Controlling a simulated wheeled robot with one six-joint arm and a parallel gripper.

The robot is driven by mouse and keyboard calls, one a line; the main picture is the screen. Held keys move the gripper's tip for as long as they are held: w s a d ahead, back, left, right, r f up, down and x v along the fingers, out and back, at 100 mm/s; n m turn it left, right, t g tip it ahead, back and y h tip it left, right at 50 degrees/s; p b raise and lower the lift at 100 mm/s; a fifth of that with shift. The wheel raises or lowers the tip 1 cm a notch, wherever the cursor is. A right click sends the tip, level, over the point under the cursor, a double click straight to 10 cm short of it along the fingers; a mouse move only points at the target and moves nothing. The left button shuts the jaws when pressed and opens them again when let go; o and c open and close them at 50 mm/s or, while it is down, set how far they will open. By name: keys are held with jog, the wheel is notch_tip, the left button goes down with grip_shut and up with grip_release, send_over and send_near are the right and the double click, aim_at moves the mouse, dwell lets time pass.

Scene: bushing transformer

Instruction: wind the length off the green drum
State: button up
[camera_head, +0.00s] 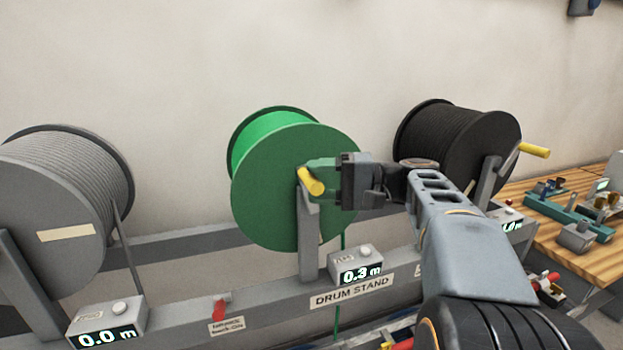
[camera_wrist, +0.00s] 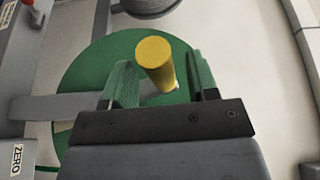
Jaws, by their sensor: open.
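The green drum (camera_head: 272,195) sits on the drum stand (camera_head: 352,295) in the middle of the head view, and its green face (camera_wrist: 85,65) fills much of the wrist view. Its yellow crank handle (camera_head: 311,181) points out toward the camera. In the wrist view the handle (camera_wrist: 154,62) stands between the two green fingers of my gripper (camera_wrist: 162,85), with gaps on both sides. My gripper (camera_head: 322,174) is open around the handle in the head view. The counter (camera_head: 358,268) in front of the green drum reads 0.3 m. A green cable (camera_head: 338,315) hangs below the drum.
A grey drum (camera_head: 60,200) stands at left; its counter (camera_head: 105,325) reads 0.0 m. A black drum (camera_head: 460,140) with a yellow handle (camera_head: 534,150) stands at right, behind my arm. A wooden bench (camera_head: 540,195) is at far right.

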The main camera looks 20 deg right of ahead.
jog(key=shift+x, duration=0.75)
jog(key=shift+c, duration=0.3)
grip_shut()
